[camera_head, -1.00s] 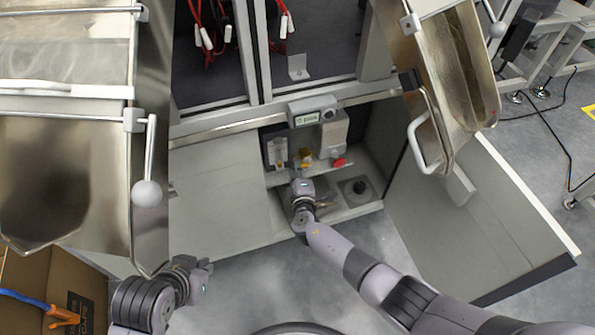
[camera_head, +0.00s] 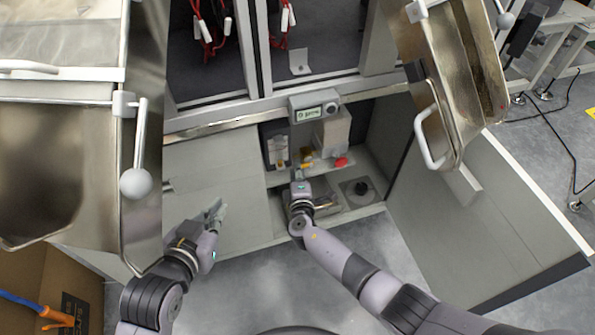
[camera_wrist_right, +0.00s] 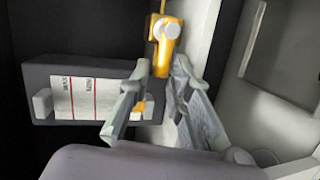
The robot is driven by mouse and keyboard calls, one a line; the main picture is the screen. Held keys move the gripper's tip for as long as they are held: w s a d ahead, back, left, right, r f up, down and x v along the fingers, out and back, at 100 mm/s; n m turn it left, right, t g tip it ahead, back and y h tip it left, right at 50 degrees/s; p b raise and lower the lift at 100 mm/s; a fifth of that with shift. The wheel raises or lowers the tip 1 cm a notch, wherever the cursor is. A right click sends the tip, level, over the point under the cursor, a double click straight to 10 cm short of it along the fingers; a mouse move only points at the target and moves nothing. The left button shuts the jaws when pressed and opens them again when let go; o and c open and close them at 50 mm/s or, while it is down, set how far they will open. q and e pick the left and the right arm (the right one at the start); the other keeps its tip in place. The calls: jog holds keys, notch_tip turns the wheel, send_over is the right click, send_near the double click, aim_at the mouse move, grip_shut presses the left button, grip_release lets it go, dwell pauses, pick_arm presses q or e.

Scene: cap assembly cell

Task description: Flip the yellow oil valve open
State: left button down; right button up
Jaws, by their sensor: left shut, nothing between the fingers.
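The yellow oil valve (camera_wrist_right: 166,42) is at the top middle of the right wrist view, with a pale round knob on it. In the head view a small yellow part (camera_head: 306,165) shows inside the low open cabinet. My right gripper (camera_wrist_right: 160,84) is open, its fingers spread just below the valve in the wrist view; whether they touch it I cannot tell. In the head view the right gripper (camera_head: 299,176) reaches into the cabinet and hides part of the area. My left gripper (camera_head: 218,210) is shut and empty, in front of the grey cabinet panel.
A box with a red-lined label (camera_wrist_right: 88,95) lies left of the right fingers. An open door (camera_head: 480,215) stands right; a steel chute with a ball-ended lever (camera_head: 137,184) stands left.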

jog(key=shift+s, duration=0.1)
jog(key=v, duration=0.7)
jog(key=shift+s, duration=0.4)
jog(key=shift+d+r, duration=0.1)
dwell(0.4)
